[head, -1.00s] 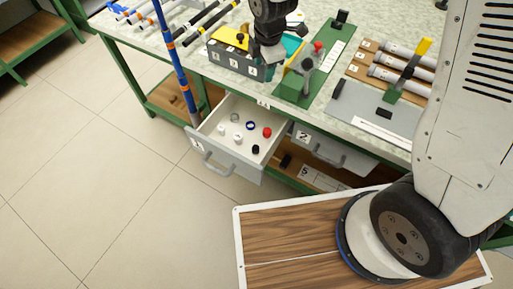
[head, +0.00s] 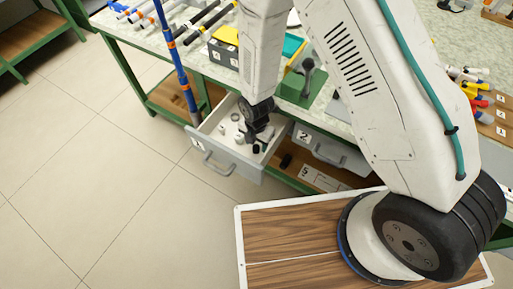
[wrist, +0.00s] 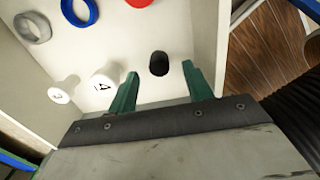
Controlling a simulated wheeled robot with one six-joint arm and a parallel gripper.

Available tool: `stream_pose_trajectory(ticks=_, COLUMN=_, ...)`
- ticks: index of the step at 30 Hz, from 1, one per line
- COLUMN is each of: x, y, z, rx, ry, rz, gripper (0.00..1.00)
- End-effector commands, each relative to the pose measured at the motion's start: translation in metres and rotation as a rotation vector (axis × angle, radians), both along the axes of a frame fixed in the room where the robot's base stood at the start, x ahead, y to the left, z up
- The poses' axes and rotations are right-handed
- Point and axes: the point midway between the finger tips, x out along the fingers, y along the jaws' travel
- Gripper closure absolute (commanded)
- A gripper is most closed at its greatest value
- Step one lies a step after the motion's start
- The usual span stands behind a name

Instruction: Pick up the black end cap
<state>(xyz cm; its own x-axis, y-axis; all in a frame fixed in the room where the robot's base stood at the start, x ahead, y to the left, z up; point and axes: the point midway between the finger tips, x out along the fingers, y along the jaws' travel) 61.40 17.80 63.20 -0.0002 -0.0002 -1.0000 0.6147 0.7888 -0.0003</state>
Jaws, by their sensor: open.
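The black end cap (wrist: 159,63) lies on the white floor of the open drawer (head: 222,143), near the drawer's side wall in the wrist view. In the head view the cap (head: 256,148) shows as a small dark spot just below my gripper (head: 261,138). In the wrist view my gripper (wrist: 160,82) is open, with one green finger on each side of the cap in the picture. The fingers hold nothing. I cannot tell how far the fingertips are above the cap.
Two white caps (wrist: 104,80), a grey ring (wrist: 33,27), a blue ring (wrist: 79,11) and a red cap (wrist: 139,2) share the drawer. Drawer 2 (head: 327,149) is to the right. A blue post (head: 177,65) stands left of the open drawer.

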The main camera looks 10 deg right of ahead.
Motion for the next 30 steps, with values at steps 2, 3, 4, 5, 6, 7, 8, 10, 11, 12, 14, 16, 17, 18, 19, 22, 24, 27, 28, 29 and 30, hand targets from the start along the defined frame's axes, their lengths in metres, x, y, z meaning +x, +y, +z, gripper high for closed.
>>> stream_pose_trajectory(ticks=2, x=0.001, y=0.0, z=-0.014, rx=-0.001, ry=0.002, rz=0.0, gripper=0.5)
stream_pose_trajectory(ticks=3, x=0.001, y=0.0, z=-0.019, rx=-0.001, ry=0.002, rz=0.0, gripper=0.5)
stream_pose_trajectory(ticks=4, x=0.001, y=0.0, z=-0.022, rx=0.0, ry=0.001, rz=0.0, gripper=0.5)
stream_pose_trajectory(ticks=5, x=0.001, y=0.0, z=-0.025, rx=-0.001, ry=0.002, rz=0.0, gripper=0.5)
stream_pose_trajectory(ticks=6, x=0.001, y=0.0, z=-0.028, rx=-0.001, ry=0.002, rz=0.0, gripper=0.5)
stream_pose_trajectory(ticks=7, x=0.001, y=0.0, z=-0.029, rx=0.0, ry=0.001, rz=0.0, gripper=0.5)
stream_pose_trajectory(ticks=8, x=0.001, y=0.0, z=-0.03, rx=0.001, ry=0.001, rz=0.0, gripper=0.5)
stream_pose_trajectory(ticks=10, x=0.001, y=0.001, z=-0.03, rx=0.001, ry=-0.001, rz=0.0, gripper=0.5)
stream_pose_trajectory(ticks=11, x=0.001, y=0.001, z=-0.03, rx=0.001, ry=-0.001, rz=0.0, gripper=0.5)
stream_pose_trajectory(ticks=12, x=0.001, y=0.001, z=-0.03, rx=0.001, ry=-0.001, rz=0.0, gripper=0.5)
stream_pose_trajectory(ticks=14, x=0.001, y=0.001, z=-0.03, rx=0.001, ry=-0.001, rz=0.0, gripper=0.5)
stream_pose_trajectory(ticks=16, x=0.001, y=0.001, z=-0.03, rx=0.0, ry=0.0, rz=0.0, gripper=0.64)
stream_pose_trajectory(ticks=17, x=0.001, y=0.001, z=-0.03, rx=0.0, ry=0.0, rz=0.0, gripper=0.72)
stream_pose_trajectory(ticks=18, x=0.001, y=0.001, z=-0.03, rx=0.0, ry=0.0, rz=0.0, gripper=0.83)
stream_pose_trajectory(ticks=19, x=0.001, y=0.0, z=-0.03, rx=0.0, ry=0.0, rz=0.0, gripper=0.91)
stream_pose_trajectory(ticks=22, x=0.001, y=0.0, z=-0.03, rx=0.0, ry=0.0, rz=0.0, gripper=0.97)
stream_pose_trajectory(ticks=24, x=0.001, y=0.0, z=-0.03, rx=0.0, ry=0.0, rz=-0.001, gripper=0.97)
stream_pose_trajectory(ticks=27, x=0.001, y=0.0, z=-0.03, rx=0.0, ry=0.0, rz=-0.001, gripper=0.97)
stream_pose_trajectory(ticks=28, x=0.001, y=0.0, z=-0.029, rx=0.0, ry=0.0, rz=-0.001, gripper=0.97)
stream_pose_trajectory(ticks=29, x=0.001, y=0.0, z=-0.029, rx=0.0, ry=0.0, rz=-0.001, gripper=0.97)
stream_pose_trajectory(ticks=30, x=0.001, y=0.0, z=-0.028, rx=0.001, ry=-0.001, rz=-0.001, gripper=0.97)
